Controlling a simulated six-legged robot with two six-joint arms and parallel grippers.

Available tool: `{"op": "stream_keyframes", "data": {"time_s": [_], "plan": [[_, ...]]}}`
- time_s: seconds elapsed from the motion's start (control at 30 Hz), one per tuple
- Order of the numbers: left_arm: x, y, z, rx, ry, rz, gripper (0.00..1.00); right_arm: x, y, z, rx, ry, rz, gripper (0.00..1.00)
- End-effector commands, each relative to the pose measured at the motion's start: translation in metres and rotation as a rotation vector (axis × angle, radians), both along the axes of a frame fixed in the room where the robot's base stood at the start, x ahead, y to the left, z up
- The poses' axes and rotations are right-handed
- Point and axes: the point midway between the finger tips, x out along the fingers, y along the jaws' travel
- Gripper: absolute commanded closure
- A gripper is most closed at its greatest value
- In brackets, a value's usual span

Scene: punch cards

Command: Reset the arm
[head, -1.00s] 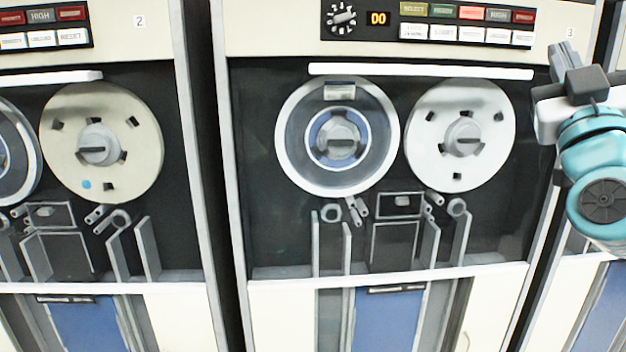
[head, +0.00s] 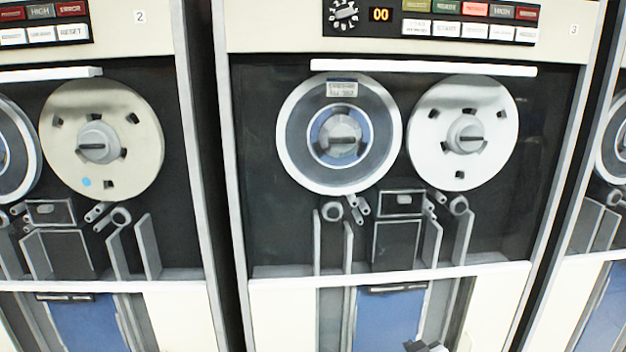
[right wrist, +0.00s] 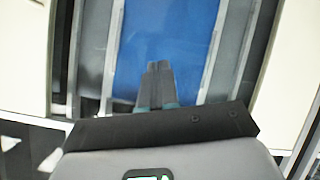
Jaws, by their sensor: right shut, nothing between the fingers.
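My right gripper (right wrist: 158,70) shows in the right wrist view with its two dark fingers together and nothing between them. It is in front of the blue lower panel (right wrist: 178,35) of a tape cabinet, apart from it as far as I can tell. The rest of that arm is out of the head view. My left gripper is not in view.
The middle drive has a clear-rimmed reel (head: 292,165) and a white reel (head: 437,155), with a button panel (head: 475,20) above. Another drive with a cream reel (head: 70,120) stands at left, and part of a third at right. Nothing stands in front of the reels.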

Motion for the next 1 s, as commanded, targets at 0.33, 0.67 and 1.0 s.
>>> {"op": "stream_keyframes", "data": {"time_s": [0.33,0.67,1.0], "plan": [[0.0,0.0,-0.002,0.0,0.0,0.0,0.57,-0.195,0.063,-0.211,0.289,0.663,-0.033,1.0],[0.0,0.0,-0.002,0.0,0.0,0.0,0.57,-0.343,0.101,-0.234,0.562,1.101,-0.308,1.0],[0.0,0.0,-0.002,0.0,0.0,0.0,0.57,-0.342,0.101,-0.234,0.601,1.108,-0.375,1.0]]}}
